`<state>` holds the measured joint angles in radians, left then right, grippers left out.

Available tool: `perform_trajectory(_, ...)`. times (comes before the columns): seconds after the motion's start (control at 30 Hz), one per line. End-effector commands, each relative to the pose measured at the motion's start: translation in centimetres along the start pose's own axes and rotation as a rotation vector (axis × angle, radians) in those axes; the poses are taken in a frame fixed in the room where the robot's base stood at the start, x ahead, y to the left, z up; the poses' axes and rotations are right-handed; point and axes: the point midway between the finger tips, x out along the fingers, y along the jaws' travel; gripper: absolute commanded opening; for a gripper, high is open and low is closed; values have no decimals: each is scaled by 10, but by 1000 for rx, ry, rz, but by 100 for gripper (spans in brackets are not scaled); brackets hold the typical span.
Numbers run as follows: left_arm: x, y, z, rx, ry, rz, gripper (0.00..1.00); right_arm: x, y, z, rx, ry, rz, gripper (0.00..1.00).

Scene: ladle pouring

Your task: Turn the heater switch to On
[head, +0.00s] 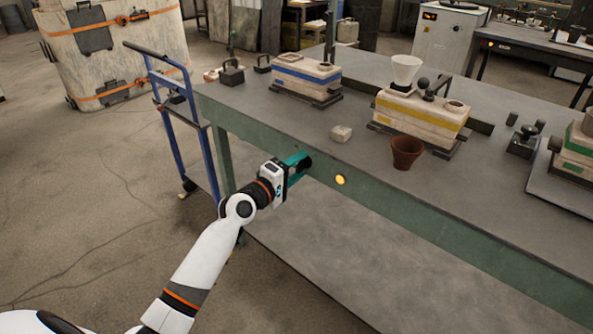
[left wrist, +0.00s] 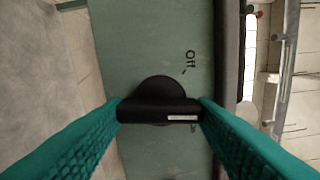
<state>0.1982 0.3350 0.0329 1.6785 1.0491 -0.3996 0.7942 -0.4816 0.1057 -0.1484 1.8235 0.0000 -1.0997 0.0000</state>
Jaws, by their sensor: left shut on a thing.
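The heater switch is a black round knob with a raised grip bar (left wrist: 158,111), on the green front panel (left wrist: 160,35) of the workbench. In the left wrist view, a white mark is on the right end of the bar, and the word "Off" stands above and to the right. An "On" label cannot be made out. My left gripper (head: 299,166) has its teal fingers on both ends of the bar and is shut on it. In the head view the fingers partly cover the knob (head: 307,160). My right gripper is not in view.
A yellow round light (head: 340,180) glows on the panel right of the switch. A blue cart (head: 172,140) stands left of the bench. The floor at left is mostly clear.

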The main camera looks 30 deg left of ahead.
Motion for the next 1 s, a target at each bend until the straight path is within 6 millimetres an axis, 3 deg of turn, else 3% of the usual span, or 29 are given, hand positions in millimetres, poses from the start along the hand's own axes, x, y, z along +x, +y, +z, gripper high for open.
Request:
perform_trajectory(0.4, 0, 4, 0, 388, 4, 4, 28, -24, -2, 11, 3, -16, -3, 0)
perform_trajectory(0.7, 0, 4, 0, 587, 4, 4, 28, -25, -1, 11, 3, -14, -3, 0)
perform_trajectory(1.0, 0, 5, 0, 679, 5, 5, 28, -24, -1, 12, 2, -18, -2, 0)
